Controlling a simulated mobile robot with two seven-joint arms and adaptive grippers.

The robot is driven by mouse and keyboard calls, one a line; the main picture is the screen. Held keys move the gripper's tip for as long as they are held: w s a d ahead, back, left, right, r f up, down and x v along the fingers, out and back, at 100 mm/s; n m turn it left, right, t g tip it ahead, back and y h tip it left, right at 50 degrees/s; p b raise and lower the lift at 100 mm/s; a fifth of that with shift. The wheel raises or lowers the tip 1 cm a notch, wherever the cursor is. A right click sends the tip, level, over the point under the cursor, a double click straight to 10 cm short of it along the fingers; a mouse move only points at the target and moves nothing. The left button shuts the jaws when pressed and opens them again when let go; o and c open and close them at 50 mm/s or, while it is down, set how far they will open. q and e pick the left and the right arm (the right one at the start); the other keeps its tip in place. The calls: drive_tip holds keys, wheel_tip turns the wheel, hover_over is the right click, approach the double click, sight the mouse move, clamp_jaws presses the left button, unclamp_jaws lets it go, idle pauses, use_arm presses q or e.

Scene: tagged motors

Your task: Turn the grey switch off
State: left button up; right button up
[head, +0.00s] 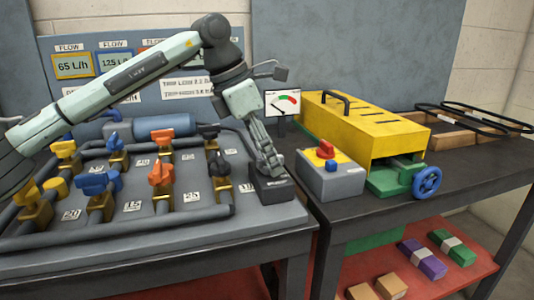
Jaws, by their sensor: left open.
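My left gripper (270,166) points down at the right edge of the left bench. It is open, with its fingertips at a small dark grey box (272,194) that looks like the base of the grey switch. The fingers cover the top of this box, so the switch's lever and its position are hidden. I cannot tell whether the fingers touch it. My right gripper is not in view.
Pipes with orange (161,172), blue (95,182) and yellow valve handles fill the left bench. On the right bench stand a grey box with a red knob (326,149), a gauge (283,102) and a yellow machine (350,130). Coloured blocks lie on the red shelf (440,277).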

use_arm(q)
drive_tip(key=c, duration=1.2)
drive_tip(key=shift+o, duration=0.2)
